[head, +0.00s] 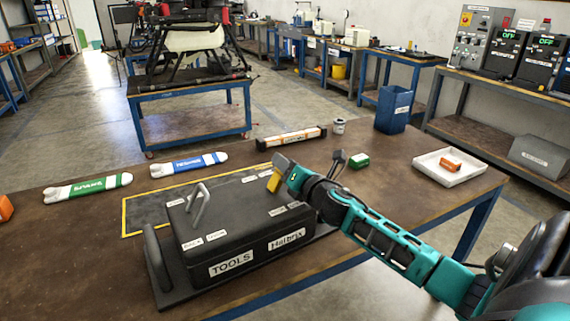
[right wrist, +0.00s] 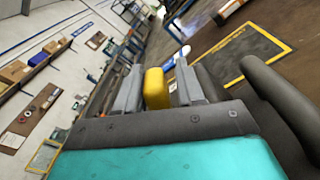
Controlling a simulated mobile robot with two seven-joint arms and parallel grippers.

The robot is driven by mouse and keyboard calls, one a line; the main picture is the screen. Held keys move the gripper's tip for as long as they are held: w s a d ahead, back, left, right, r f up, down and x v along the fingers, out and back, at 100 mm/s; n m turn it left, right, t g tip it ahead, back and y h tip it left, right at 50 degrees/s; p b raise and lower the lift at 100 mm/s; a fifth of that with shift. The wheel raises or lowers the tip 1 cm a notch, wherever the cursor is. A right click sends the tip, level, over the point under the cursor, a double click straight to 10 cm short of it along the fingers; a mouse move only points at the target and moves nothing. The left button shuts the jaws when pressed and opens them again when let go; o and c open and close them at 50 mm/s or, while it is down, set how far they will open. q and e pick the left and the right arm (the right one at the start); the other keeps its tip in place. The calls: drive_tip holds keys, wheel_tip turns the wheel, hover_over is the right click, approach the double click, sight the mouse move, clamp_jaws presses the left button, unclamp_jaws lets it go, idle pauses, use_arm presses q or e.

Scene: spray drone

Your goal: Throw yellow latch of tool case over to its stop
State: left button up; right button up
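The black tool case (head: 245,232), labelled TOOLS, lies closed on the brown workbench. Its yellow latch (head: 274,183) stands up at the right part of the lid. My right gripper (head: 283,172) reaches in from the right and is at the latch. In the right wrist view the yellow latch (right wrist: 156,88) lies between the two grey fingers, close to the left one, with a narrow gap to the right one. The fingers look apart around it; contact is hard to tell. My left gripper is not in view.
The case has a handle (head: 199,204) on its lid and a dark bar handle (head: 157,258) at its left.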

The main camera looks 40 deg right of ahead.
drive_tip(key=shift+o, duration=1.4)
drive_tip(key=shift+d+f, duration=0.15)
drive_tip(key=shift+d, duration=0.1)
drive_tip(key=shift+a, duration=0.1)
drive_tip(key=shift+s, duration=0.1)
drive_tip(key=shift+s+a, duration=0.15)
drive_tip(key=shift+s, duration=0.4)
drive_tip(key=s+a, duration=0.1)
drive_tip(key=s, duration=1)
drive_tip(key=shift+s+a, duration=0.3)
